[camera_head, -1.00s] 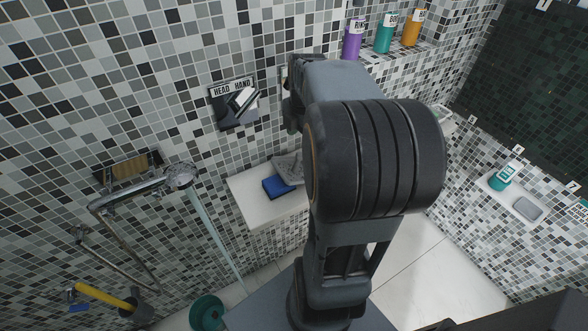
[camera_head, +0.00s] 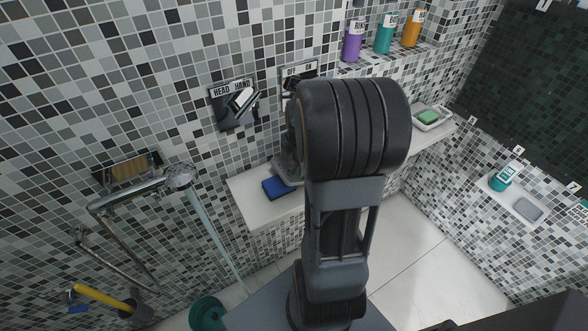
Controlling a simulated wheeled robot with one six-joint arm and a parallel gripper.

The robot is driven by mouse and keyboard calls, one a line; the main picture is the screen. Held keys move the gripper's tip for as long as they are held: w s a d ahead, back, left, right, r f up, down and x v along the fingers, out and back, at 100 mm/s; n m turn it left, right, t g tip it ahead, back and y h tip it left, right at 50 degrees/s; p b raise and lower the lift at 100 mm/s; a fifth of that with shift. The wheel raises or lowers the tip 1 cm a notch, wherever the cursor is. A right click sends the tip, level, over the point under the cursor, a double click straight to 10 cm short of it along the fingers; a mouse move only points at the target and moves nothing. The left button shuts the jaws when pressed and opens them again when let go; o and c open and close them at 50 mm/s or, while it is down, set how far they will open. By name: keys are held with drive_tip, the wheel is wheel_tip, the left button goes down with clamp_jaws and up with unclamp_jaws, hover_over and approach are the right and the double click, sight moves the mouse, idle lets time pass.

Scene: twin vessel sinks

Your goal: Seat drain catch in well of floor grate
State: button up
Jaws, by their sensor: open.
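My arm fills the middle of the view, and its dark rounded joint hides what lies behind it.
A green soap (camera_head: 429,117) sits in a white dish. A hand shower (camera_head: 180,176) hangs at left, above a teal round object (camera_head: 207,313). Bottles (camera_head: 384,35) stand on the upper shelf. Tiled floor (camera_head: 430,255) is clear at right.

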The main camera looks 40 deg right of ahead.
drive_tip(key=shift+f, duration=0.1)
clamp_jaws()
idle(0.5)
wheel_tip(320, 180, up, 18)
drive_tip(key=p, duration=0.1)
idle(0.6)
